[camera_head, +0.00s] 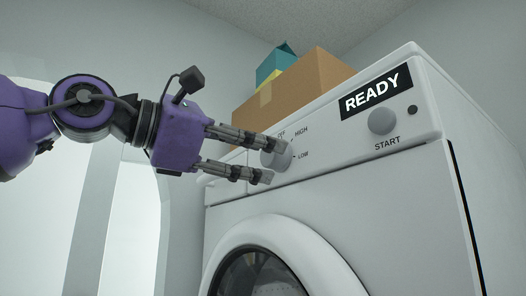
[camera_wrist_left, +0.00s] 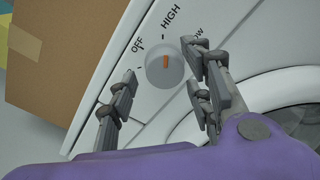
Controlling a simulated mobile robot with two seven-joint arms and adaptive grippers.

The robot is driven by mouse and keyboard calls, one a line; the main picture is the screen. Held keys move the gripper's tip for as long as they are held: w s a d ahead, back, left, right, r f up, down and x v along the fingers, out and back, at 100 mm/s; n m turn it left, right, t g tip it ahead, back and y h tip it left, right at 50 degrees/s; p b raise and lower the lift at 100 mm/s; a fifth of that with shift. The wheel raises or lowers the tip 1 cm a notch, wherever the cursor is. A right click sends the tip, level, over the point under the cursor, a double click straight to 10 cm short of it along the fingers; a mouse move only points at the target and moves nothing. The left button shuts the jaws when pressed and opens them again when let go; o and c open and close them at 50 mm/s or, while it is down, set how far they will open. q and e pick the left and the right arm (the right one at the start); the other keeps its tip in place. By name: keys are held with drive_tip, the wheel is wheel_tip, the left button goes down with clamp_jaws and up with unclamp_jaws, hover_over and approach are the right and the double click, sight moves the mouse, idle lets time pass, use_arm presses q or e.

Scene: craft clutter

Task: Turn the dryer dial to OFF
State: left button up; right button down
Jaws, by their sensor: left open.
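In the left wrist view the dial (camera_wrist_left: 155,68) shows an orange mark that points roughly up, toward the HIGH label (camera_wrist_left: 171,18). The OFF label (camera_wrist_left: 137,46) is to its left, and the LOW label is partly covered by a finger. My left gripper (camera_head: 275,162) is open. In the left wrist view its fingers stand on either side of the dial, with gaps visible; contact cannot be seen. My right gripper is not in view.
The dryer (camera_head: 400,200) has a READY display (camera_head: 370,92), a START button (camera_head: 382,121) to the right of the dial, and a round door (camera_head: 320,260) below. A cardboard box (camera_head: 315,82) and a teal box (camera_head: 274,62) are on top.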

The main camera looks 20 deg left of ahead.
use_arm(q)
drive_tip(key=shift+x, duration=0.9)
drive_tip(key=shift+s, duration=0.1)
drive_tip(key=shift+c, duration=0.5)
drive_tip(key=shift+r, duration=0.1)
drive_tip(key=c, duration=1)
drive_tip(key=shift+o, duration=0.2)
drive_tip(key=shift+r, duration=0.2)
drive_tip(key=shift+n, duration=0.4)
drive_tip(key=n, duration=0.4)
drive_tip(key=shift+a+f+n+b, duration=0.1)
drive_tip(key=shift+n+b, duration=0.2)
drive_tip(key=shift+b, duration=0.05)
drive_tip(key=n, duration=0.5)
drive_tip(key=shift+f, duration=0.1)
drive_tip(key=shift+n, duration=0.3)
